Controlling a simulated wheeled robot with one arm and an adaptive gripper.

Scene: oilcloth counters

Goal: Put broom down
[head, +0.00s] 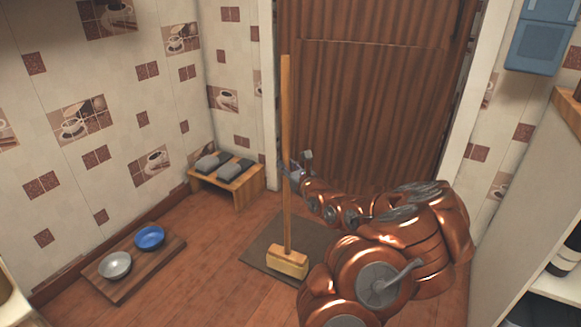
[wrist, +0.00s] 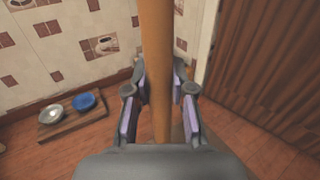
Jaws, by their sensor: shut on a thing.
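The broom (head: 286,130) stands upright in the head view, with a long wooden handle and a yellow block-shaped head (head: 287,262) at the bottom. The broom head appears to be on or just above a dark mat (head: 262,247); I cannot tell whether it touches. My gripper (head: 291,172) is at the handle, about midway up. In the wrist view the handle (wrist: 157,60) runs between the two fingers of my gripper (wrist: 160,102), which are shut on it.
A brown ribbed door (head: 370,100) stands behind the mat. A small wooden rack (head: 243,192) with dark grey items is against the wall. A wooden board (head: 118,289) holds a grey bowl (head: 115,264) and a blue bowl (head: 149,237). Floor between board and mat is clear.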

